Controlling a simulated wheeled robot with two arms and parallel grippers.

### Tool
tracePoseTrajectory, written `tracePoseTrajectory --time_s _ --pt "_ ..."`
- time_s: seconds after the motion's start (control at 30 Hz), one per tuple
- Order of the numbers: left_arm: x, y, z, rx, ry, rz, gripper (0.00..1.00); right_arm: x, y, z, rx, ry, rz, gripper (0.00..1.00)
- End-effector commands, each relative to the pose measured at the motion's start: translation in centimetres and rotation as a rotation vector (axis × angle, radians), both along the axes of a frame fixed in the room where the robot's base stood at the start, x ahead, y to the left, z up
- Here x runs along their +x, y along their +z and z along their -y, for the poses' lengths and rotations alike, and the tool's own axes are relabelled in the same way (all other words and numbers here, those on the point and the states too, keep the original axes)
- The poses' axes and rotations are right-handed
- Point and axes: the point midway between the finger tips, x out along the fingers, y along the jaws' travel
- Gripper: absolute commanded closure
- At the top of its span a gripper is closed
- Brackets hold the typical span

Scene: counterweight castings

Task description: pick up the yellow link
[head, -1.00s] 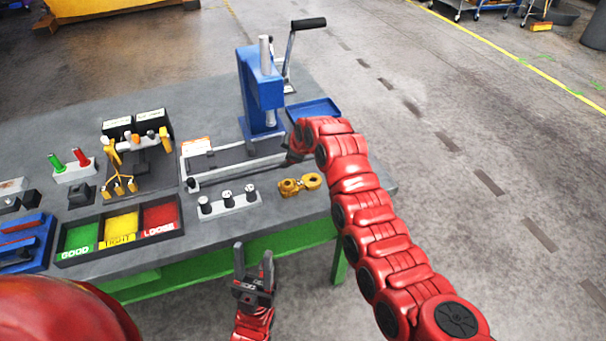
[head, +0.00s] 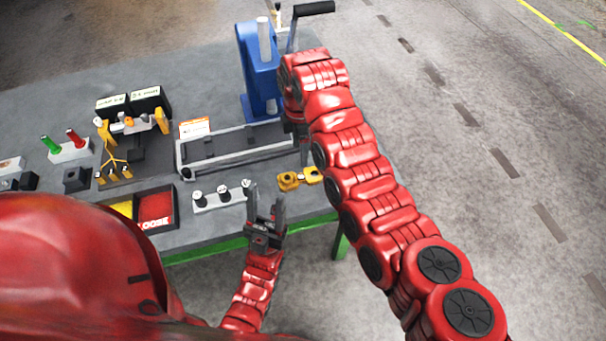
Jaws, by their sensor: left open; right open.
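The yellow link (head: 289,181), a small piece with two rounded ends, lies on the grey bench top near its front right edge. My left gripper (head: 267,197) is open and empty, fingers pointing up the picture. It is just left of and below the link, apart from it, over the bench's front edge. My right arm reaches in from the right and bends down beyond the link. My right gripper (head: 302,146) is mostly hidden by its own arm; a dark part shows above the link, by the rail fixture's right end. I see nothing held in it.
A white block with several dark pegs (head: 221,198) stands left of my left gripper. The long rail fixture (head: 235,146) lies behind, with the blue press (head: 259,75) beyond.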

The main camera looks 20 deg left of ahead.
Motion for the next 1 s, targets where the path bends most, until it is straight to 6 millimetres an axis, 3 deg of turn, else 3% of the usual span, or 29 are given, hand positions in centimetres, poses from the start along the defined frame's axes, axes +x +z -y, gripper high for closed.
tracePoseTrajectory --time_s 0.2,0.43,0.6,0.7,1.0 --pt "0.0 2.3 0.0 0.000 0.000 0.000 0.50 -0.2 -3.9 0.1 -0.006 0.001 -0.005 0.32" --pt "0.0 3.2 0.0 0.000 0.000 0.000 0.50 -0.1 -5.6 0.2 -0.001 0.000 0.001 0.32" --pt "0.0 6.2 0.0 0.000 0.000 0.000 0.50 -0.7 -7.9 1.0 -0.006 0.001 -0.005 0.32" --pt "0.0 5.3 0.0 0.000 0.000 0.000 0.50 -0.4 -9.3 0.8 -0.004 0.002 -0.001 0.32" --pt "0.0 5.4 0.0 0.000 0.000 0.000 0.50 -0.4 -10.6 0.7 0.002 0.000 0.002 0.32"
